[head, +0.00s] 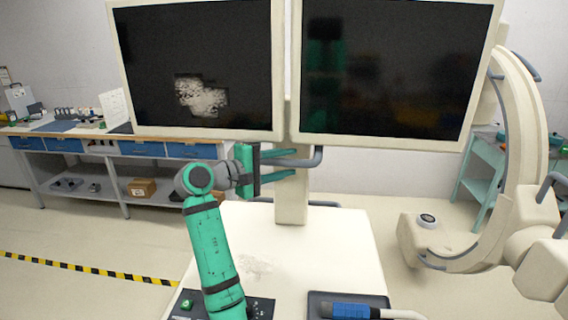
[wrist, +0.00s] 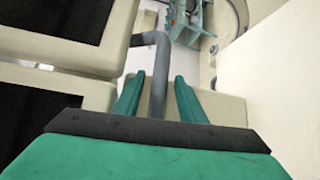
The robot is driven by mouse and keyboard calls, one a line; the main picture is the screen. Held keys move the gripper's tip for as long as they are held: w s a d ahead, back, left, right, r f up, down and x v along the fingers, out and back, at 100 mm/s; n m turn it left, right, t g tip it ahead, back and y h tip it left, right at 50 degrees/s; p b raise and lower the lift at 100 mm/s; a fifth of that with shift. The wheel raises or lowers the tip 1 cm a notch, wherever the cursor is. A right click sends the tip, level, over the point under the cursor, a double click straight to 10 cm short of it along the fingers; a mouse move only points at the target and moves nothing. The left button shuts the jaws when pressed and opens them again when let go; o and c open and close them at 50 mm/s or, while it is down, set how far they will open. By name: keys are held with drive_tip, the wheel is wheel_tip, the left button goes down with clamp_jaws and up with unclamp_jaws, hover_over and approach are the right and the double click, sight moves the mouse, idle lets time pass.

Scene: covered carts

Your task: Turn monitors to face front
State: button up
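Two dark-screened monitors with cream frames, the left monitor (head: 195,70) and the right monitor (head: 392,68), sit side by side on a cream post (head: 291,195) in the head view. The left screen shows a pale grey patch. A grey bent handle (head: 318,157) is under the inner lower edge of the right monitor. My gripper (head: 293,162) is just below the monitors, its green fingers spread apart. In the wrist view the handle (wrist: 158,75) runs between the two open fingers (wrist: 158,98); I cannot tell whether either finger touches it.
The cream cart top (head: 340,250) lies below, with a blue-handled probe (head: 350,310) at its front. A cream C-shaped arm machine (head: 535,130) stands at the right. A workbench (head: 120,145) with blue drawers lines the back left. Floor at the left is open, with a yellow-black tape line.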

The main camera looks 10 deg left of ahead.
drive_tip(key=v, duration=1)
drive_tip(key=shift+s+a, duration=0.15)
drive_tip(key=shift+a, duration=0.1)
